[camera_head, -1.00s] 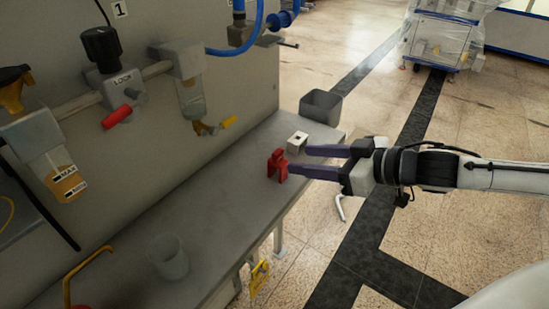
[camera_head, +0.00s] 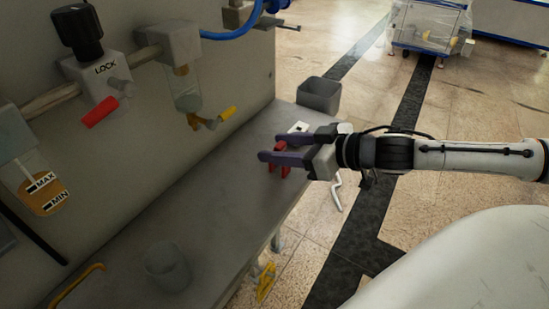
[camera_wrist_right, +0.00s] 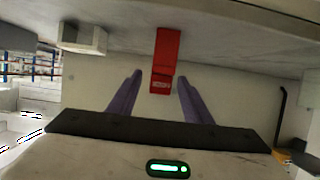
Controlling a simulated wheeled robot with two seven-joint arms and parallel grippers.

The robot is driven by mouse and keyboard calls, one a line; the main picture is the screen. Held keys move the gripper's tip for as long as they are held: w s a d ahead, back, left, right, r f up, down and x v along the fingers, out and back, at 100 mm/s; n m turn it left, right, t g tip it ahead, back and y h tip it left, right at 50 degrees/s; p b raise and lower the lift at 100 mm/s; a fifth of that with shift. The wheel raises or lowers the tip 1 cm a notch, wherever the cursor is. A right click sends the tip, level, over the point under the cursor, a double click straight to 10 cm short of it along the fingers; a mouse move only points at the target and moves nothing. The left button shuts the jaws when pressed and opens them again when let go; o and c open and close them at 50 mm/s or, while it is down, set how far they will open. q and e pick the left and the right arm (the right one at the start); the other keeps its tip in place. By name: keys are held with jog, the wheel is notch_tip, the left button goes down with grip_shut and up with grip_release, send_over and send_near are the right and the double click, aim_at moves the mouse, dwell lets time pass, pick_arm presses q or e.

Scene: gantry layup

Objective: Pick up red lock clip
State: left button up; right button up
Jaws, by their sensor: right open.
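The red lock clip (camera_head: 283,171) stands on the grey bench shelf near its right edge, partly hidden behind a finger of my right gripper. In the right wrist view the red lock clip (camera_wrist_right: 165,62) is upright ahead, in line with the gap between the fingers. In the wrist view the fingertips (camera_wrist_right: 160,80) flank the clip's near end, with gaps on both sides. My left gripper is not in view.
A white block (camera_head: 299,127) with a dark hole sits just behind the clip; it also shows in the wrist view (camera_wrist_right: 82,38). A grey bin (camera_head: 318,95) is behind the shelf. A clear cup (camera_head: 167,268) stands at the front. The mid shelf (camera_head: 215,190) is clear.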

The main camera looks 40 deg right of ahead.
jog(key=c, duration=1.1)
jog(key=shift+r, duration=0.15)
jog(key=shift+c, duration=0.2)
